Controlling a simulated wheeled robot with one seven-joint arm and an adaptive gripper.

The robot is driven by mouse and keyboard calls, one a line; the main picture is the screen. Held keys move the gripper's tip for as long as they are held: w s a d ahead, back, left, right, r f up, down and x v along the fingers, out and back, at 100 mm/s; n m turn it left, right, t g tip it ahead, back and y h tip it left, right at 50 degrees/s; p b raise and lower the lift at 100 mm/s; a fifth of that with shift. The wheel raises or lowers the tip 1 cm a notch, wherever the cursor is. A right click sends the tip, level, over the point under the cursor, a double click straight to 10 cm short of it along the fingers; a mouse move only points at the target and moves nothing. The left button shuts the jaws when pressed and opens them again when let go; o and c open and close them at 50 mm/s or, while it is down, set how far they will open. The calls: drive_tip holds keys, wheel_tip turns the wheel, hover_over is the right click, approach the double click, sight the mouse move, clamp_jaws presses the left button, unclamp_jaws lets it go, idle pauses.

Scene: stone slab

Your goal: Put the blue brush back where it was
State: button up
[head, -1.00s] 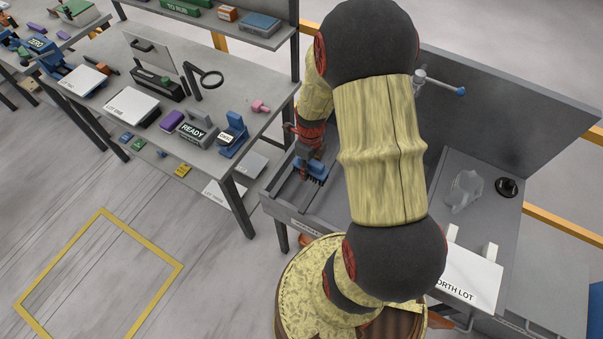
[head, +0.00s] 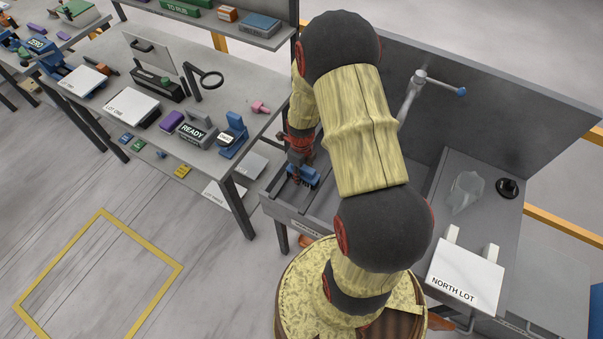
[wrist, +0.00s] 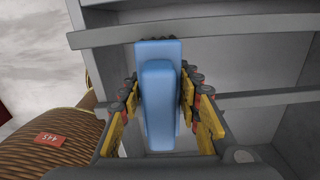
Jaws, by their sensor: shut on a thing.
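The blue brush (head: 304,176) is held in my gripper (head: 301,168), over the left end of the grey sink-like bench. In the wrist view the light blue back of the brush (wrist: 158,95) lies between the two yellow-and-black fingers of my gripper (wrist: 160,108), which are shut on its sides. Grey rails and a recessed compartment of the bench (wrist: 240,98) lie behind and around the brush in that view. I cannot tell whether the brush touches the bottom.
A faucet with a blue-tipped lever (head: 418,85) stands at the back of the bench. A clear jug (head: 466,190), a black round thing (head: 507,188) and a white board marked NORTH LOT (head: 466,272) are on its right side. A cluttered workbench (head: 232,85) stands to the left.

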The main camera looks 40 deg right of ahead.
drive_tip(key=shift+f, duration=0.3)
drive_tip(key=o, duration=1.1)
drive_tip(key=shift+r, duration=0.15)
drive_tip(key=r, duration=0.7)
drive_tip(key=shift+w+a+r, duration=0.15)
drive_tip(key=shift+a+r, duration=0.05)
drive_tip(key=shift+r, duration=0.05)
drive_tip(key=a+r+n+t, duration=0.1)
drive_tip(key=a+r+n, duration=0.4)
drive_tip(key=r+n, duration=0.45)
drive_tip(key=a+r+n+t, duration=0.2)
drive_tip(key=a+r+n, duration=0.35)
drive_tip(key=r, duration=0.65)
drive_tip(key=s+a+r+n+t, duration=0.1)
drive_tip(key=s+a+r+n, duration=0.2)
drive_tip(key=n, duration=0.3)
drive_tip(key=s+a+r+n, duration=0.3)
drive_tip(key=s+r+n, duration=0.2)
drive_tip(key=n, duration=0.1)
drive_tip(key=s+a+r+n+t, duration=0.1)
drive_tip(key=s+a+r+n, duration=0.2)
drive_tip(key=s+r+n, duration=0.1)
drive_tip(key=shift+s+r+n+t, duration=0.15)
drive_tip(key=shift+n+t, duration=0.15)
drive_tip(key=shift+n, duration=0.6)
